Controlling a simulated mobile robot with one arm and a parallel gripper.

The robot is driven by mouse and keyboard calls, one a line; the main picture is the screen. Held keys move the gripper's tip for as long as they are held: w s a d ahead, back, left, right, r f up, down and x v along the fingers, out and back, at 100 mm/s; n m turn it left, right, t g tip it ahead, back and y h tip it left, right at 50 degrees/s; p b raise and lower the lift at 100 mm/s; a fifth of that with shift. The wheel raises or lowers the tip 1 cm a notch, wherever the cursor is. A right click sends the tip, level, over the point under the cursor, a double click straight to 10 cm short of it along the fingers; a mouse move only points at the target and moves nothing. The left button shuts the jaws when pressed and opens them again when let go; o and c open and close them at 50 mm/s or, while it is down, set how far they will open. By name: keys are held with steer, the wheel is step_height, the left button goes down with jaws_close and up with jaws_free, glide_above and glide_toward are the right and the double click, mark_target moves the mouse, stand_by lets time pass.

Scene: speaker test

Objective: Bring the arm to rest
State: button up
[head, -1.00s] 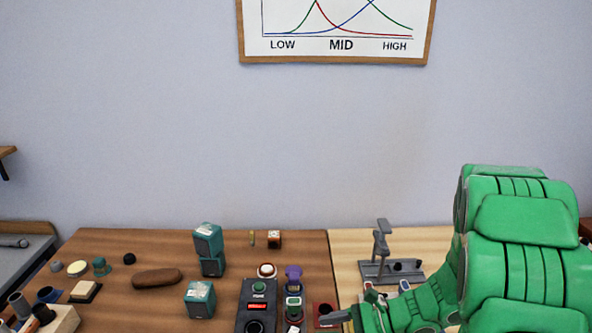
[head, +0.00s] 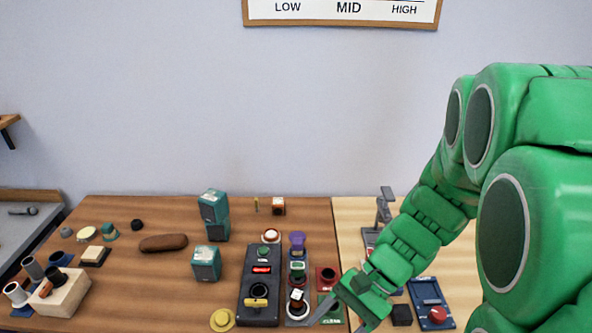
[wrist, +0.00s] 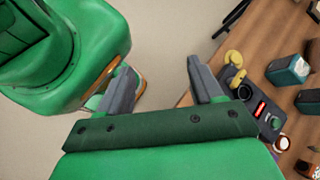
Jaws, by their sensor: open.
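My green arm fills the right side of the head view and reaches down to the left. My gripper (head: 338,318) is low over the front of the table, near the right end of the dark control panel (head: 260,285). In the wrist view my gripper (wrist: 160,85) has its two grey fingers spread wide apart, with nothing between them but pale floor. The panel, with its red display and yellow knob, also shows in the wrist view (wrist: 254,110), to the right of the fingers.
The brown table (head: 150,285) holds teal boxes (head: 206,263), a brown oblong (head: 164,243), a yellow disc (head: 222,320) and a pale block with tubes (head: 62,295). A grey stand (head: 383,210) and a blue tray (head: 430,302) are on the lighter table part at right.

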steer(key=s+d+r+n+t+h, duration=0.2)
steer(key=s+d+r+n+h, duration=0.5)
steer(key=s+d, duration=0.1)
steer(key=shift+r+n+t+h, duration=0.3)
steer(key=shift+r+t, duration=0.05)
steer(key=shift+t, duration=0.05)
stand_by(0.9)
